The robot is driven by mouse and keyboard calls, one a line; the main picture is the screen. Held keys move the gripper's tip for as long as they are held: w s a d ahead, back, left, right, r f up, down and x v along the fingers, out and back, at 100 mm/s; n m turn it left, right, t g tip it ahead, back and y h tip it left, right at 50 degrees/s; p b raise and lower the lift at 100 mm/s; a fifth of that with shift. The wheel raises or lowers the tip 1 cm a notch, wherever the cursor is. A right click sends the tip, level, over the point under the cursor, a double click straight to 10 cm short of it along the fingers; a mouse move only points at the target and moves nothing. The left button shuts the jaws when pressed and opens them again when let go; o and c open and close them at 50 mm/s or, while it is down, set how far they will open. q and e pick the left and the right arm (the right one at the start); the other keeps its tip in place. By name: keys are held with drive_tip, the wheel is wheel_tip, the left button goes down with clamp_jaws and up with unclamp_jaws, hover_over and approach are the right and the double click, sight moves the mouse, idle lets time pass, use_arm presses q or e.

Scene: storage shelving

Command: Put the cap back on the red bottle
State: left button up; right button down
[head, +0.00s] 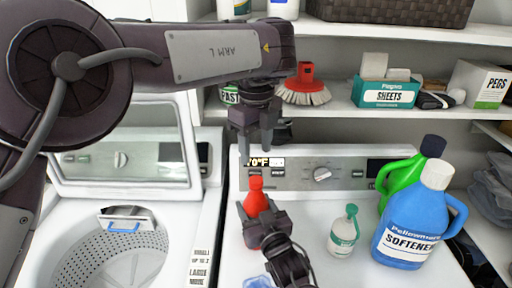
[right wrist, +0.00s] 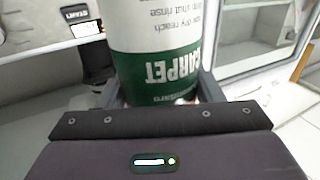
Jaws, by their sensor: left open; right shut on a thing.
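The red bottle (head: 255,200) stands upright near the front of the control panel. My right gripper (head: 262,222) is shut on it and hides its lower part. In the right wrist view the held bottle (right wrist: 160,65) shows a white and green label with upside-down text reading CARPET. The bottle's narrow top is red; I cannot tell whether that is a cap or a bare neck. No separate cap can be made out. My left gripper (head: 250,148) is open, pointing down above the bottle's top and apart from it. Nothing shows between its fingers.
A blue softener bottle (head: 405,225), a green bottle (head: 400,180) and a small white bottle (head: 344,232) stand to the right. A light blue item (head: 257,282) lies at the front edge. The open washer drum (head: 110,255) is left. A shelf above holds a red brush (head: 304,84).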

sight(256, 179)
use_arm(q)
wheel_tip(256, 179, down, 8)
drive_tip(key=shift+f, duration=0.1)
idle(0.4)
drive_tip(key=c, duration=1)
drive_tip(key=m, duration=0.3)
drive_tip(key=shift+c, duration=0.2)
drive_tip(key=o, duration=1.1)
